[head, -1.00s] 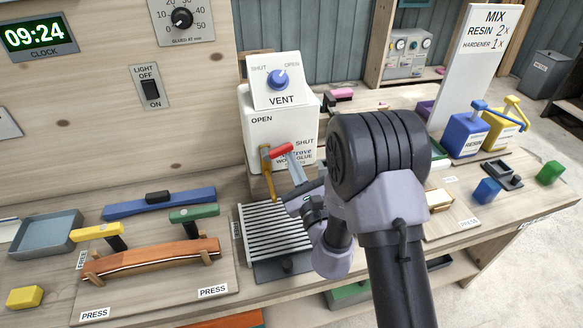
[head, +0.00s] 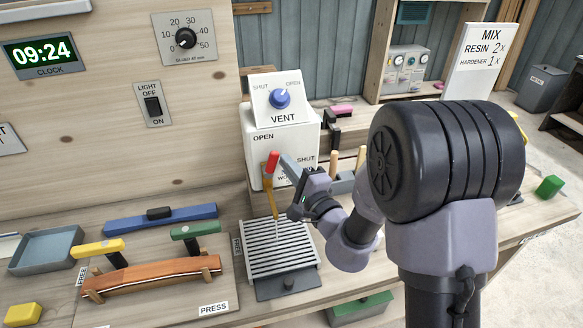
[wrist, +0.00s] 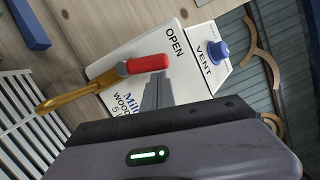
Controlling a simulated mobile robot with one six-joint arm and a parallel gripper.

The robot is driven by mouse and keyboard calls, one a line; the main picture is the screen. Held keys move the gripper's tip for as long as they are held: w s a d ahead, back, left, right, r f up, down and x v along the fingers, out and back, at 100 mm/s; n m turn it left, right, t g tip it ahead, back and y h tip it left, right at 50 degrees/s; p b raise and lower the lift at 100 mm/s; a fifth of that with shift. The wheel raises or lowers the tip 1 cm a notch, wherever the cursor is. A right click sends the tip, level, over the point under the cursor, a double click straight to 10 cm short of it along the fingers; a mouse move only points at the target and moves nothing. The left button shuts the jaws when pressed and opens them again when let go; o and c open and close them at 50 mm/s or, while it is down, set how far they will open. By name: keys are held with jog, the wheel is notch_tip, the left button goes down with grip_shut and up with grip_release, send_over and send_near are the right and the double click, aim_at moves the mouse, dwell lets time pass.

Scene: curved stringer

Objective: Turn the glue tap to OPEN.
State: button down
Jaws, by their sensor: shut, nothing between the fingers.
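The glue tap's red handle (head: 272,163) stands nearly upright on the front of the white glue container (head: 255,125). Its tip is just below the OPEN label, away from SHUT at the right. The brass spout (head: 270,200) hangs below, with a thin pale streak under it that may be glue. The wrist view also shows the red handle (wrist: 147,63) and the brass spout (wrist: 80,92). My gripper (head: 289,166) is shut and empty, its fingertips just right of the handle; contact is hard to tell. The wrist view shows the fingers (wrist: 154,95) just beside the handle.
A blue vent knob (head: 280,98) sits above the container, its mark toward OPEN. A slatted grate (head: 275,250) lies under the spout. A clamped wooden strip (head: 150,275) lies at the left. My arm hides much of the bench at the right.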

jog(key=shift+s+a+r+n, duration=0.15)
jog(key=shift+a+r+n, duration=0.4)
jog(key=shift+n, duration=0.45)
jog(key=shift+a, duration=0.15)
jog(key=d, duration=0.1)
jog(key=w+d+b, duration=0.1)
jog(key=d, duration=0.1)
jog(key=shift+f, duration=0.1)
jog(key=v, duration=1)
jog(key=shift+d+r, duration=0.4)
jog(key=shift+d, duration=0.1)
